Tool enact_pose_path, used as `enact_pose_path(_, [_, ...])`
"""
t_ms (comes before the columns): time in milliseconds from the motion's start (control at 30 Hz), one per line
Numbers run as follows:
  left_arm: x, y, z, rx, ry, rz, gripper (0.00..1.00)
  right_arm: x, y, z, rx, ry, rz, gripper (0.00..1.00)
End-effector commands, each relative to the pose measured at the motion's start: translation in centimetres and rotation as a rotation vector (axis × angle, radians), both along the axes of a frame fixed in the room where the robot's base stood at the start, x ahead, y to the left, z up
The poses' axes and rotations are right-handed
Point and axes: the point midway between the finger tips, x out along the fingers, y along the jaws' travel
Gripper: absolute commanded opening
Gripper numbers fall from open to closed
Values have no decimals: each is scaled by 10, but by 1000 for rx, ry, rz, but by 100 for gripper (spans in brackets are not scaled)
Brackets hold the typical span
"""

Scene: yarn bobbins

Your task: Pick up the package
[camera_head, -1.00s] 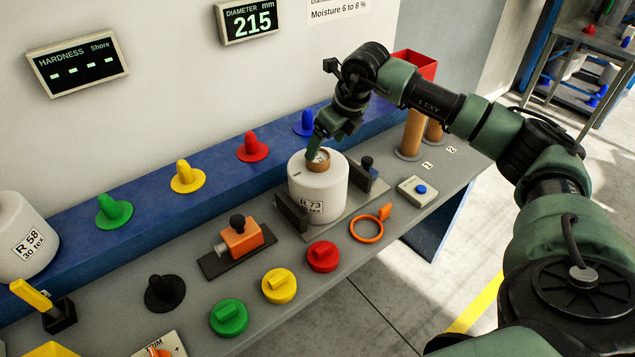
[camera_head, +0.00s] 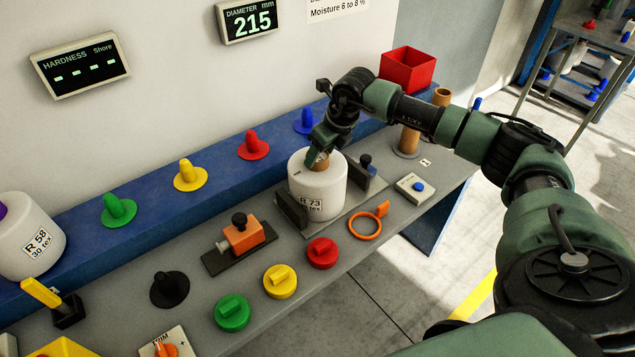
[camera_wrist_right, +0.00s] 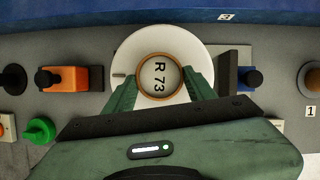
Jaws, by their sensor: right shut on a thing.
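The package is a white yarn bobbin (camera_head: 317,190) with a brown core tube and a label reading R 73. It sits upright on a grey plate between two dark upright jaws of a fixture on the bench. My right gripper (camera_head: 318,157) is at its top, shut on the core tube. In the right wrist view the bobbin (camera_wrist_right: 122,52) is seen from above, with the gripper's green fingers (camera_wrist_right: 160,88) on both sides of the brown tube's rim. My left gripper is not in view.
Another bobbin (camera_head: 28,240), R 58, stands at the left. Green, yellow, red and blue pegs line the blue ledge (camera_head: 160,222). An orange clamp (camera_head: 243,237), coloured knobs, an orange ring (camera_head: 366,226) and a button box (camera_head: 415,188) surround the fixture. A red bin (camera_head: 408,68) stands behind my arm.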

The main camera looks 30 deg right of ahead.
Motion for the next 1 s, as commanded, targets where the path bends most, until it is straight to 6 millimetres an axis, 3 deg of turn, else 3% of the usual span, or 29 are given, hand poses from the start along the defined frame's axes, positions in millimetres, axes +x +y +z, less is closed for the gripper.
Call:
enact_pose_path(267, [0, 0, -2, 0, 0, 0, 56, 1, -1, 6, 2, -11, 0, 0])
enact_pose_path(467, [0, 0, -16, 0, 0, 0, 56, -14, -6, 18, -1, -14, -1, 0])
enact_pose_path(1000, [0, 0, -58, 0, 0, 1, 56, -112, -28, 69, -2, -11, -2, 0])
